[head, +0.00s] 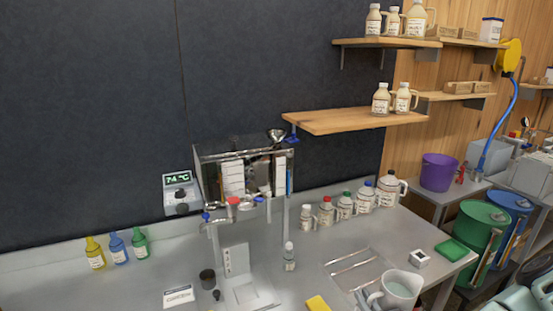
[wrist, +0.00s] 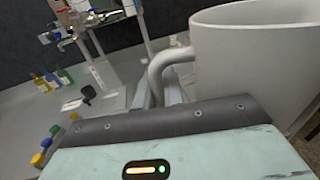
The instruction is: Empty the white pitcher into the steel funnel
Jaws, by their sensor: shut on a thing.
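The white pitcher (head: 400,288) is at the bottom edge of the head view, near the front of the steel table. In the wrist view, the pitcher (wrist: 255,60) fills the right side, with its handle on the left. My gripper (wrist: 160,92) is shut on that handle. The pitcher looks roughly upright. Its underside is hidden, so I cannot tell whether it touches the table. The steel funnel (head: 276,134) sits on top of the evaporator at its back right corner, well above and left of the pitcher. I cannot make out the funnel in the wrist view.
The evaporator (head: 240,172) stands on the steel table (head: 330,236) with taps at its front. Several labelled jugs (head: 345,207) line the back right. A wooden shelf (head: 350,121) hangs right of the funnel.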

